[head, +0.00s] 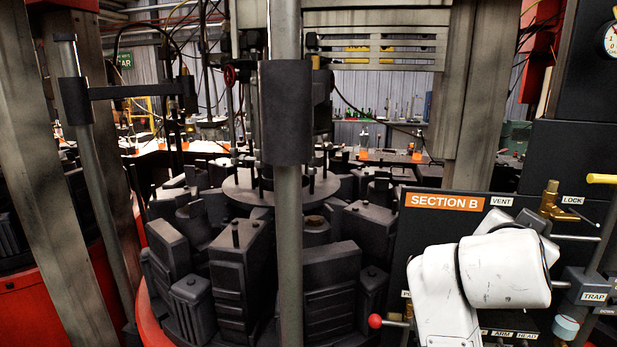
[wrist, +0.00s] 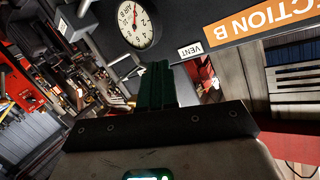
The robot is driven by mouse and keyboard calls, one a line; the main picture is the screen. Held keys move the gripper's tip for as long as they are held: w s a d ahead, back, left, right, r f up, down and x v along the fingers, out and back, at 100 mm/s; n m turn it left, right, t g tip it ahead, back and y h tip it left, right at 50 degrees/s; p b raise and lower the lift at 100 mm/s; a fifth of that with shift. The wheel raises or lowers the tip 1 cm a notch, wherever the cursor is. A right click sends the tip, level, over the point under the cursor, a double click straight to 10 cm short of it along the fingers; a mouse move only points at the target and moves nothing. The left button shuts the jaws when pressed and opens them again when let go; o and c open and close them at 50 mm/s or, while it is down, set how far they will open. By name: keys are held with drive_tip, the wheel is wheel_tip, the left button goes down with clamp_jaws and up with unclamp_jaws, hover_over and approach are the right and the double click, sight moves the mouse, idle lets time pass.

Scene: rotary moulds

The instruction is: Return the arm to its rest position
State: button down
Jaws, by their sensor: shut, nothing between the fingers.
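My white arm (head: 505,270) shows at the lower right of the head view, bent in front of the dark SECTION B panel. My gripper is not visible in the head view. In the wrist view my gripper (wrist: 157,88) points up the picture, its dark green fingers together with nothing between them. Beyond the fingers are the round pressure gauge (wrist: 139,22) and the VENT label (wrist: 190,51). I cannot tell the exact distance from the fingertips to the panel.
The SECTION B sign (head: 444,202) tops the control panel, with a red knob (head: 375,321), brass valve (head: 549,200) and TRAP block (head: 593,296) around my arm. Dark moulds (head: 240,270) stand on the rotary machine at the left, behind a vertical grey post (head: 289,215).

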drive_tip(key=s+a+f+n+g+y, duration=0.1)
drive_tip(key=s+a+f+n+y, duration=0.4)
drive_tip(key=f, duration=0.6)
drive_tip(key=s+f+n+g+y, duration=0.1)
drive_tip(key=s+f+n+g, duration=0.1)
drive_tip(key=s+f, duration=0.6)
drive_tip(key=s+a+f+n+g+y, duration=0.1)
drive_tip(key=s+a+f+n+y, duration=0.25)
drive_tip(key=f, duration=0.95)
drive_tip(key=s+f+n+g, duration=0.1)
drive_tip(key=s+f+g, duration=0.1)
drive_tip(key=s+f, duration=0.3)
drive_tip(key=s+a+f+n+g+y, duration=0.1)
drive_tip(key=s+f+g, duration=0.2)
drive_tip(key=s, duration=1)
wheel_tip(320, 180, down, 3)
drive_tip(key=shift+s+a+g, duration=0.2)
drive_tip(key=shift+a+g, duration=0.05)
drive_tip(key=shift+g, duration=0.05)
drive_tip(key=shift+y, duration=0.25)
